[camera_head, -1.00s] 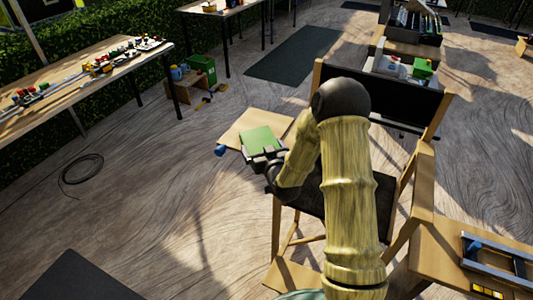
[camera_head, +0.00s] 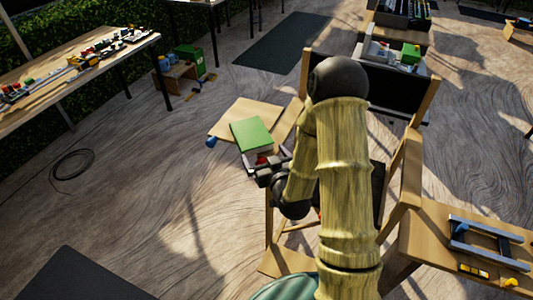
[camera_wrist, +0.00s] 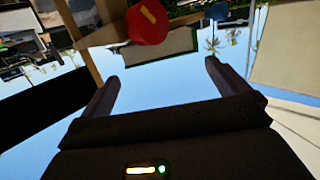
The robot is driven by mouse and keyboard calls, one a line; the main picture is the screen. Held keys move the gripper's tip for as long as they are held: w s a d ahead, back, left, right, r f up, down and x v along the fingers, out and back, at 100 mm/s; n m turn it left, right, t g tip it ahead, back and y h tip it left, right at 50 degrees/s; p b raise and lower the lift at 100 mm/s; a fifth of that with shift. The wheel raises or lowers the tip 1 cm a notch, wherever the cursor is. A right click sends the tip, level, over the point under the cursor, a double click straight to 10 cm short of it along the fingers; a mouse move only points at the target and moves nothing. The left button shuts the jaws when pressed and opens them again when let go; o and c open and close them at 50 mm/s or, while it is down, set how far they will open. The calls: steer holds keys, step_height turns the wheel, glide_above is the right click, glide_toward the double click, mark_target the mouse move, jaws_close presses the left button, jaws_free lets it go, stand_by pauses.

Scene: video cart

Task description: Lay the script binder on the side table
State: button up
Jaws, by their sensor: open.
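The green script binder (camera_head: 251,135) lies at the near right part of the light wooden side table (camera_head: 226,118), beside the folding chair. Its green cover faces up and its pale page edge shows at the front. My gripper (camera_head: 262,162) is open, just in front of the binder's near edge; whether they touch is hard to tell. In the wrist view my two fingers (camera_wrist: 160,78) stand wide apart with nothing between them. A red thing with a yellow mark (camera_wrist: 147,22) shows beyond them. The table's legs are mostly hidden.
A wooden chair with a black back (camera_head: 400,90) stands right of the side table, partly behind my arm. A blue thing (camera_head: 211,141) is at the table's left corner. A cable coil (camera_head: 72,165) lies on the floor at left. A workbench (camera_head: 130,43) stands at upper left.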

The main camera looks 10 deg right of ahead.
steer(key=shift+s+r+p, duration=0.15)
steer(key=shift+s+p, duration=0.55)
steer(key=shift+p, duration=0.1)
steer(key=s+d+r+m+g+h, duration=0.1)
steer(key=s+r+g, duration=0.2)
steer(key=s+g, duration=0.3)
steer(key=s+d+r+g+h, duration=0.1)
steer(key=s+r+g, duration=0.3)
steer(key=s+g, duration=0.3)
steer(key=s, duration=0.5)
steer(key=shift+s+d+m+h, duration=0.2)
steer(key=shift+d+m+h, duration=0.1)
steer(key=shift+m, duration=0.1)
steer(key=shift+r+p, duration=0.9)
